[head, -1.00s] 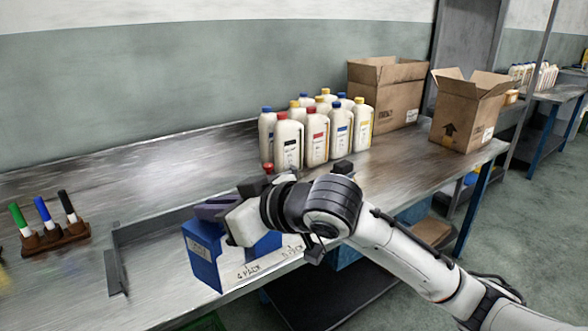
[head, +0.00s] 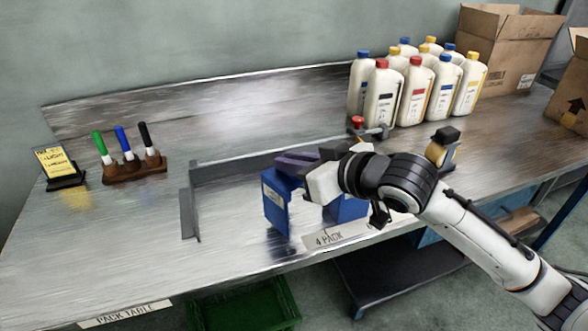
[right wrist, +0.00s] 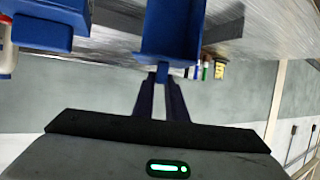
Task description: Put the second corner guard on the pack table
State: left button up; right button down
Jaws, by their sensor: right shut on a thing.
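My right gripper (head: 297,161) is shut on a blue corner guard (head: 276,207), with its dark purple fingers at the guard's upper edge. The guard is near the table's front edge, left of the "4 PACK" label. I cannot tell whether its lower end touches the table. In the right wrist view the fingers (right wrist: 162,85) hold the narrow end of this guard (right wrist: 170,30). Another blue piece (head: 347,209) is just to the right, partly hidden by my gripper. It also shows in the right wrist view (right wrist: 40,32). The metal pack table (head: 110,265) bears a "PACK TABLE" label.
A grey angled rail (head: 188,214) lies left of the guard. A marker holder (head: 135,170) and a yellow note stand (head: 60,167) are farther left. Several white bottles (head: 413,92) and cardboard boxes (head: 508,48) stand at the right. A green crate (head: 245,305) is below the front edge.

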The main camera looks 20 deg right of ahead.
jog(key=shift+f, duration=1)
jog(key=c, duration=1.8)
grip_release()
jog(key=shift+o, duration=0.2)
jog(key=v, duration=1.2)
jog(key=shift+p, duration=0.4)
